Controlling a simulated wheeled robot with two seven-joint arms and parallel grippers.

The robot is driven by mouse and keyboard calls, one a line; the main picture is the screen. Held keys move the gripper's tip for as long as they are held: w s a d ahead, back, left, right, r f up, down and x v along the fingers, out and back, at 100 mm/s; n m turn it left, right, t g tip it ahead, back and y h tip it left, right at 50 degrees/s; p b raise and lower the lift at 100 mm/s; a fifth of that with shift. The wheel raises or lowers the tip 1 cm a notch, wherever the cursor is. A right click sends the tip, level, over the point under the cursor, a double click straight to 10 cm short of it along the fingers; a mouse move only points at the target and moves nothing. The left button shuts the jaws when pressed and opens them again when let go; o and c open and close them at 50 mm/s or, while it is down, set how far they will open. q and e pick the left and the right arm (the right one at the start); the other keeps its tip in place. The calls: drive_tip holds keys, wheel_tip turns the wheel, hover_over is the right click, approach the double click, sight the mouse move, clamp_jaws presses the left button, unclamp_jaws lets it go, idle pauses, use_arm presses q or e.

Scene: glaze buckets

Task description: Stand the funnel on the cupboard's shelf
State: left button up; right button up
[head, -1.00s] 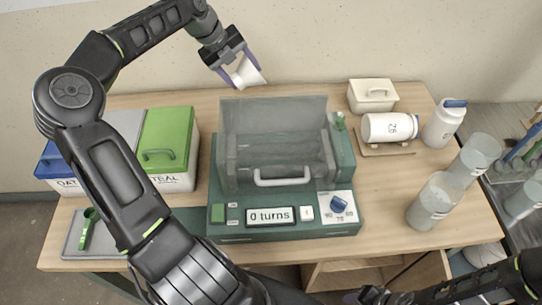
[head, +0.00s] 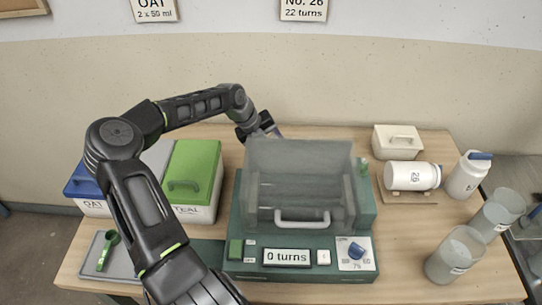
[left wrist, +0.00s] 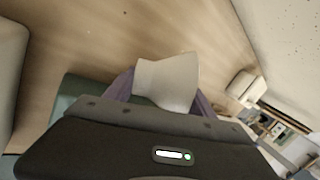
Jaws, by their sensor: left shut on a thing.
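My left gripper (head: 268,131) is behind the green machine, above the back part of the table. It is shut on the white funnel (left wrist: 168,82), which shows between the purple fingers in the left wrist view. In the head view the funnel is hidden behind the gripper and the machine's clear hood. My right gripper is out of view. The cupboard's shelf cannot be made out in the current frames.
The green machine (head: 300,252) with a clear hood stands mid-table. Blue-lidded and green-lidded bins (head: 192,182) are left. A cream lidded box (head: 397,141), a white jar lying on a stand (head: 408,176), a white bottle (head: 467,176) and clear containers (head: 455,255) are right.

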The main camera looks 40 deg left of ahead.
use_arm(q)
drive_tip(key=shift+f, duration=0.1)
drive_tip(key=shift+f+p, duration=0.4)
drive_tip(key=shift+f, duration=1.75)
drive_tip(key=shift+f, duration=0.1)
drive_tip(key=o, duration=1.4)
drive_tip(key=b+v, duration=0.1)
drive_tip(key=v, duration=1.1)
drive_tip(key=shift+c, duration=0.4)
